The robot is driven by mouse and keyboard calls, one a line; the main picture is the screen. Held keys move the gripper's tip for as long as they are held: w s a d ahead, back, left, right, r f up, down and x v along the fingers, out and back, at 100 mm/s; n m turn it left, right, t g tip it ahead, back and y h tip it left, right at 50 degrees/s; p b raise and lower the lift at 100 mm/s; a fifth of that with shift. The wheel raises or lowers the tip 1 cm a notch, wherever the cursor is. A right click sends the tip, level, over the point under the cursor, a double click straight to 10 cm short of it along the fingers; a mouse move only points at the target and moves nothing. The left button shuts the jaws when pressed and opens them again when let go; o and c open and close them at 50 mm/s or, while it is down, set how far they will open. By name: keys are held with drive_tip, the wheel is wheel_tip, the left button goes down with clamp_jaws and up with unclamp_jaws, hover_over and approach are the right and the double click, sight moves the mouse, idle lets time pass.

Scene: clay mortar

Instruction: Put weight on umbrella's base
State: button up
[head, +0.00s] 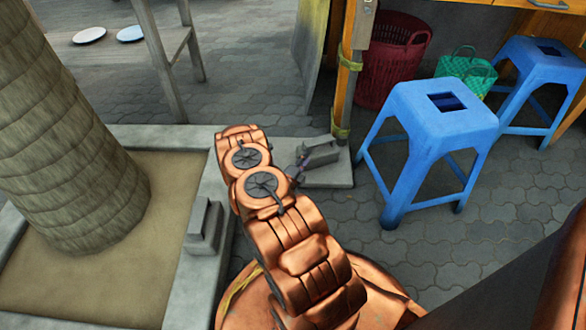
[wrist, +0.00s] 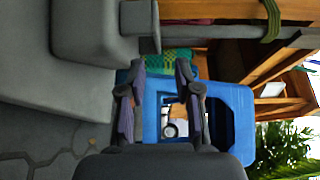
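A grey weight-like block (head: 203,224) with a narrower top stands on the planter's stone border, left of my arm. The umbrella's base appears to be the flat grey slab (head: 335,174) at the foot of the taped pole (head: 345,85). Another grey block (head: 321,153) sits on this slab; it seems to show in the wrist view (wrist: 90,38) too, top left. My gripper (head: 304,166) is partly hidden by my arm in the head view and appears near the slab. In the wrist view its two dark fingers (wrist: 160,100) are apart, with nothing held between them.
A blue stool (head: 425,120) stands right of the slab and shows behind my fingers in the wrist view (wrist: 235,105). A second blue stool (head: 545,75), a red basket (head: 392,60) and a green basket (head: 466,70) are behind. A thick trunk (head: 70,150) rises from the planter at left.

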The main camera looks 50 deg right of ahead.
drive_tip(key=w+a+r+n+t+y, duration=0.2)
drive_tip(key=w+a+n+y, duration=0.15)
drive_tip(key=w+a, duration=0.45)
drive_tip(key=w+a+r+n+t+y, duration=0.1)
drive_tip(key=w+a+r+n+y, duration=0.2)
drive_tip(key=w+a+y, duration=0.5)
drive_tip(key=w+a+r+n+y, duration=0.1)
drive_tip(key=a+r+n+y, duration=0.1)
drive_tip(key=a+r+n, duration=0.6)
drive_tip(key=w+a+r+n+y, duration=0.25)
drive_tip(key=a+r, duration=0.25)
drive_tip(key=a, duration=0.7)
drive_tip(key=s+a+r+n+g+y, duration=0.2)
drive_tip(key=s+a+r+n, duration=0.25)
drive_tip(key=s, duration=0.35)
drive_tip(key=s+a+r+n+g+y, duration=0.1)
drive_tip(key=s+a+r+n+g, duration=0.1)
drive_tip(key=s+a+r+n, duration=0.5)
drive_tip(key=s+d+r+n+g, duration=0.1)
drive_tip(key=s+r+n+g, duration=0.1)
drive_tip(key=s, duration=1.1)
drive_tip(key=s+d+r+n+g+h, duration=0.1)
drive_tip(key=s+r, duration=0.4)
drive_tip(key=s, duration=0.8)
drive_tip(key=shift+s+n+g, duration=0.35)
drive_tip(key=shift+n+g, duration=0.55)
drive_tip(key=shift+n, duration=0.35)
